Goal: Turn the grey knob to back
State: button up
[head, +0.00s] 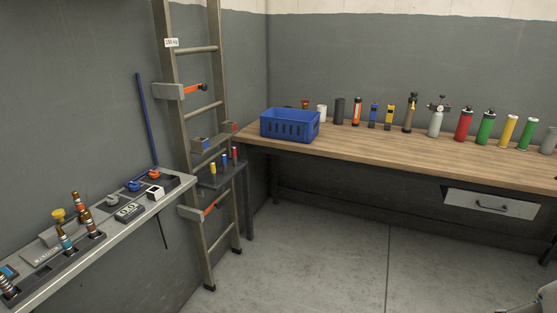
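A small grey knob (112,200) sits on the narrow grey shelf (152,207) along the left wall. It is in a row with a blue knob (133,185) and an orange knob (154,174), to the left of both. It is too small in the head view to tell which way it points. My gripper is not in view, and nothing is seen touching the knob.
A black box with a dial face (129,212) and a white-topped block (155,193) lie in front of the knobs. Bottles (66,240) stand farther left. A ladder (186,130) leans right of the shelf. The floor (310,260) is clear.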

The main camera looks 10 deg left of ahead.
aim_at(110, 200)
jog(key=i+l+z, duration=0.1)
jog(key=i, duration=0.55)
jog(key=i+u, duration=0.2)
jog(key=u, duration=0.2)
jog(key=i+u, duration=0.45)
jog(key=u, duration=0.3)
jog(key=i+j+u, duration=0.2)
jog(key=i+u, duration=0.15)
jog(key=u, duration=0.15)
jog(key=i+u, duration=0.5)
jog(key=i+j+u, duration=0.1)
jog(key=i+j, duration=0.2)
